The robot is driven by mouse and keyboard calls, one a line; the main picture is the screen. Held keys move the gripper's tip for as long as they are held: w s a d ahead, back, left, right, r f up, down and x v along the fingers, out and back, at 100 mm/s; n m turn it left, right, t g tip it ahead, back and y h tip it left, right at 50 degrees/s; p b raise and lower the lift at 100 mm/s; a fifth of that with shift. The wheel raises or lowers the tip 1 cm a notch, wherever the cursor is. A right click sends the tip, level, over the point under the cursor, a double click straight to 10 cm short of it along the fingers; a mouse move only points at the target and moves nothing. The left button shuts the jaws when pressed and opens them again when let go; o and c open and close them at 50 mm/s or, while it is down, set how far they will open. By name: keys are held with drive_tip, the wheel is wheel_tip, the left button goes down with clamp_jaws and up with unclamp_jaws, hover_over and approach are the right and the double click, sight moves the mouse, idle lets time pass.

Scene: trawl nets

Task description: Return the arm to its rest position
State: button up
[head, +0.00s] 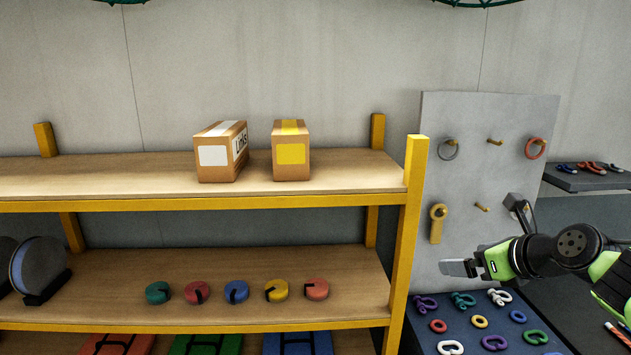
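My gripper (460,267) is at the right of the head view, at the end of my green and black arm that reaches in from the right edge. It is in front of the lower part of the grey pegboard and above the dark surface with small coloured parts. The fingers are seen from the side, so the gap between them does not show. I see no object between or below the fingertips.
A yellow-framed shelf (412,215) stands left of my gripper, with two boxes on top and several coloured discs below. The pegboard (465,120) has hooks and rings. A dark surface (425,345) with several links and rings lies below my gripper.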

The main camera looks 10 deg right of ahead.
drive_tip(key=s+a+f+n+g+h+b, duration=0.1)
drive_tip(key=s+a+f+n+g, duration=0.2)
drive_tip(key=a+f+n, duration=0.45)
drive_tip(key=s+a+f+n+g+h+b, duration=0.1)
drive_tip(key=s+a+f+n+g+h, duration=0.2)
drive_tip(key=a+n, duration=0.65)
drive_tip(key=s+a+f+n+y+b, duration=0.1)
drive_tip(key=s+a+f+n, duration=0.1)
drive_tip(key=s+n, duration=0.6)
drive_tip(key=s+a+f+n+b, duration=0.1)
drive_tip(key=s+a+n, duration=0.3)
drive_tip(key=s+n, duration=0.4)
drive_tip(key=s+f, duration=0.1)
drive_tip(key=s, duration=0.1)
drive_tip(key=shift+s+a+t+y, duration=0.15)
drive_tip(key=shift+s+t+y, duration=0.15)
drive_tip(key=shift+y, duration=0.1)
